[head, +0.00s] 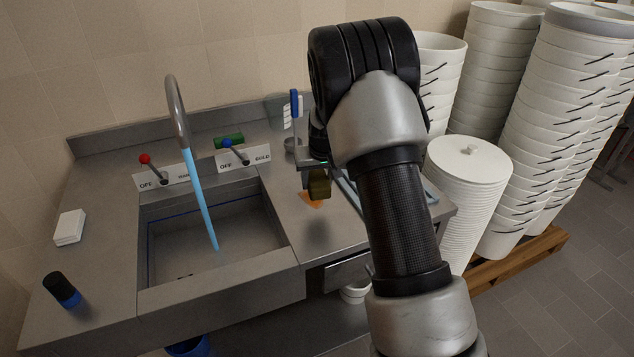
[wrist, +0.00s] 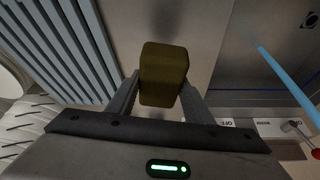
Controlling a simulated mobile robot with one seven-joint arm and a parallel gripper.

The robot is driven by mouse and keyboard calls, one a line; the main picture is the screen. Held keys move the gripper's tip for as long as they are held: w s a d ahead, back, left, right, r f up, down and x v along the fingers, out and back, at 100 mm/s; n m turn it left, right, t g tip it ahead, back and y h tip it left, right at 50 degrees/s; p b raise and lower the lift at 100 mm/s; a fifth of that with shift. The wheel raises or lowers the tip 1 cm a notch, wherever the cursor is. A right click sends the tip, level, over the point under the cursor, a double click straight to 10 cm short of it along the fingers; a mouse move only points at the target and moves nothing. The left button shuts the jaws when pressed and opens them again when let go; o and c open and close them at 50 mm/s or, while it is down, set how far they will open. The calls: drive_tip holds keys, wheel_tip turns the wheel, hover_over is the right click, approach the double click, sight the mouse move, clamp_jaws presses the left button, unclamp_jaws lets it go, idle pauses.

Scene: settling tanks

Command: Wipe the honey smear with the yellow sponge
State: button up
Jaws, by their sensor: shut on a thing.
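My gripper (head: 318,172) is shut on the yellow sponge (head: 319,186), which looks dark olive in the shade. In the wrist view the sponge (wrist: 163,74) sits between the two fingers of my gripper (wrist: 160,92). The honey smear (head: 312,201) is an orange patch on the steel counter to the right of the sink. The sponge is over or beside the smear's far edge in the head view and hides part of it. I cannot tell whether the sponge touches the counter. The smear does not show in the wrist view.
The sink (head: 215,235) lies left, with a blue water stream (head: 200,198) from the tap (head: 177,110). A blue-handled brush (head: 294,105) stands behind my gripper. A ribbed drainer (wrist: 62,45) is beside it. A white block (head: 70,227) and dark bottle (head: 61,289) stand left. Bucket stacks (head: 560,120) crowd the right.

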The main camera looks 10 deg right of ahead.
drive_tip(key=shift+f, duration=0.15)
idle(0.3)
drive_tip(key=b, duration=0.2)
drive_tip(key=shift+f+b, duration=0.25)
drive_tip(key=shift+b, duration=0.85)
drive_tip(key=shift+b, duration=0.35)
